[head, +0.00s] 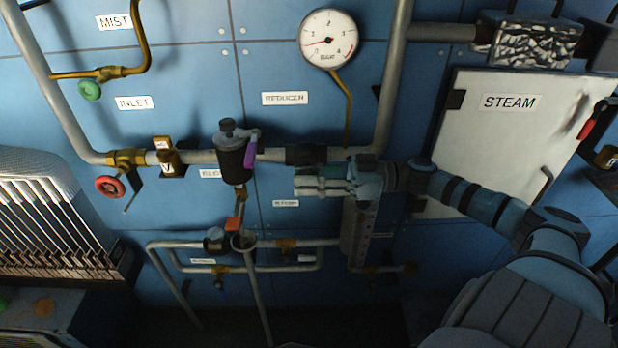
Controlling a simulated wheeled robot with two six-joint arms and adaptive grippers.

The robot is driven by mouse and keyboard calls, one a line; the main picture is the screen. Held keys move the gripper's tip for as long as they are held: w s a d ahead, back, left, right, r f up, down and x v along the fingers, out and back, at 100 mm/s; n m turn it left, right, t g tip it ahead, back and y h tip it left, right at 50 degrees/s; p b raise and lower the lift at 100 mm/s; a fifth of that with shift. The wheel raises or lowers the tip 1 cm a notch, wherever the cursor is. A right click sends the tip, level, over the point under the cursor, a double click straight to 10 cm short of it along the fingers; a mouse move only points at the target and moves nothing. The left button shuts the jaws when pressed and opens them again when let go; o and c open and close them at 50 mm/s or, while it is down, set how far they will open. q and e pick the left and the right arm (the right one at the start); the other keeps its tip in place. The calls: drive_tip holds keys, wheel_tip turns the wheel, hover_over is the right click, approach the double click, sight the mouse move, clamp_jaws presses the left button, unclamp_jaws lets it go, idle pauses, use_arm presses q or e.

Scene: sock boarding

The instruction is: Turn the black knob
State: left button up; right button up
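A black cylinder-shaped fitting (234,165) with a small black cap (227,126) on top stands on the grey pipe, left of centre. A purple part (250,152) is at its right side. A second black fitting (302,154) sits on the pipe below the REDUCER label. I cannot tell for sure which of these is the black knob. My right gripper (298,182) points left, just below the second fitting and right of the cylinder. Its fingers look close together, but the gap is unclear. I cannot tell whether it touches anything. My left gripper is out of view.
A dial gauge (328,40) is above. A red valve wheel (110,187) and a green one (90,90) are at left. A white STEAM panel (500,130) is behind my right arm. Lower pipes (260,285) and a metal rack (50,215) stand below and left.

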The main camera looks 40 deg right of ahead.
clamp_jaws()
drive_tip(key=t+y+b, duration=0.2)
drive_tip(key=b, duration=0.1)
drive_tip(key=shift+d+f+y, duration=0.15)
drive_tip(key=shift+f+y, duration=0.15)
drive_tip(key=shift+y, duration=0.1)
drive_tip(key=shift+s+t+y+b, duration=0.15)
drive_tip(key=shift+t+y+b, duration=1.05)
drive_tip(key=shift+b, duration=0.55)
drive_tip(key=o, duration=0.5)
unclamp_jaws()
drive_tip(key=shift+d+r, duration=0.1)
